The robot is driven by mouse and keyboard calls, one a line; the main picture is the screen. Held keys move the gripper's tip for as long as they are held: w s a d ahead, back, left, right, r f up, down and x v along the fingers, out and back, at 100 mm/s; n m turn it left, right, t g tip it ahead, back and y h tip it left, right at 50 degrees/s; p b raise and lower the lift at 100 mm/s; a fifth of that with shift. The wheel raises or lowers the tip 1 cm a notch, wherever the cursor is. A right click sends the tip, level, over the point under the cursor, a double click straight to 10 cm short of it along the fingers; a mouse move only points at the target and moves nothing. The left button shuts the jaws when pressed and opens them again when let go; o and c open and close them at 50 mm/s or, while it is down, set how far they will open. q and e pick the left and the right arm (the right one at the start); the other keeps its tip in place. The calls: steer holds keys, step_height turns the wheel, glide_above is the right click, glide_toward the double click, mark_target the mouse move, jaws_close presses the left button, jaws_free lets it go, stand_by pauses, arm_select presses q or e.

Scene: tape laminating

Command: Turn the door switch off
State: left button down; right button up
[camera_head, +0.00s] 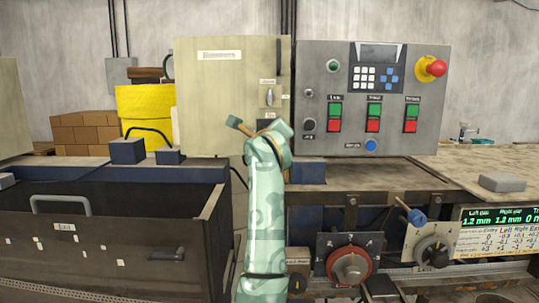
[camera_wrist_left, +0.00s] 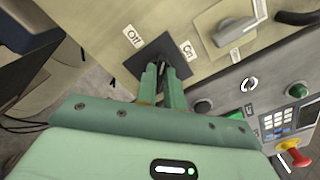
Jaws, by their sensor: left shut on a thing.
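The door switch (camera_wrist_left: 150,62) is a dark square plate with a small knob on the beige cabinet door, between an "Off" label (camera_wrist_left: 131,37) and an "On" label (camera_wrist_left: 188,50). My left gripper (camera_wrist_left: 167,69) has its green fingers shut on the knob, most of which the fingertips hide. In the head view my left arm rises from the bottom centre to the lower right corner of the cabinet door (camera_head: 222,95). There the wrist hides the fingertips and most of the switch. My right gripper is in neither view.
A grey rotary switch (camera_head: 269,97) sits just above on the same door. A control panel (camera_head: 320,62) with buttons, a keypad and a red emergency knob (camera_head: 437,68) stands to the right. An open dark bin (camera_head: 110,245) with blue edges lies at lower left.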

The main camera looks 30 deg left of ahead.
arm_select(q)
steer(key=shift+f+n+b, duration=0.2)
steer(key=shift+n+b, duration=4.5)
steer(key=shift+b, duration=0.65)
steer(key=c, duration=1.5)
jaws_free()
steer(key=shift+w+a, duration=0.1)
